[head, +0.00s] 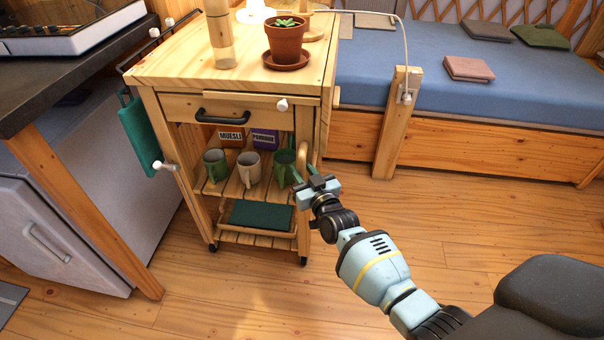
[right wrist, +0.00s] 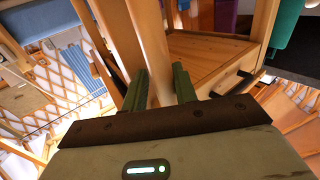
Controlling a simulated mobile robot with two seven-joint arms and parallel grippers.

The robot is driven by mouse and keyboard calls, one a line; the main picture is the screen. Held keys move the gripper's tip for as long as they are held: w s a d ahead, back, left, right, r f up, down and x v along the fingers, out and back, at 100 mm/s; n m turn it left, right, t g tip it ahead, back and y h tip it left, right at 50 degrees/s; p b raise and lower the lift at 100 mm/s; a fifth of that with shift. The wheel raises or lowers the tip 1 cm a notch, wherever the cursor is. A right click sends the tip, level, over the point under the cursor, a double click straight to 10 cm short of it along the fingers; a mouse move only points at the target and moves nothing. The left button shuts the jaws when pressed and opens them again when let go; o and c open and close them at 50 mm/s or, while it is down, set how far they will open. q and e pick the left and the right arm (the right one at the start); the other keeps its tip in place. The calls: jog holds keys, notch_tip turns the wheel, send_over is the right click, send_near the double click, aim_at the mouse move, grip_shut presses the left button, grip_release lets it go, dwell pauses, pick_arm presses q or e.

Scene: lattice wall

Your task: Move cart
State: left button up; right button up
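The wooden cart (head: 150,70) stands on the floor at the centre left of the head view. It has a drawer with a black handle (head: 222,118), open shelves and small casters. In the right wrist view, a pale wooden bar (right wrist: 150,50) shows between the two green fingers (right wrist: 160,86). Whether the fingers press on it I cannot tell. My left gripper is not in view.
A potted plant (head: 286,40) and a wooden cylinder (head: 220,40) stand on the cart. Several mugs (head: 250,168) sit on its shelf. A dark counter (head: 60,70) is close on the left, a blue-cushioned bench (head: 440,75) behind right. The floor (head: 400,225) at right is clear.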

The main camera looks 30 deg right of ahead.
jog(key=shift+o, duration=0.7)
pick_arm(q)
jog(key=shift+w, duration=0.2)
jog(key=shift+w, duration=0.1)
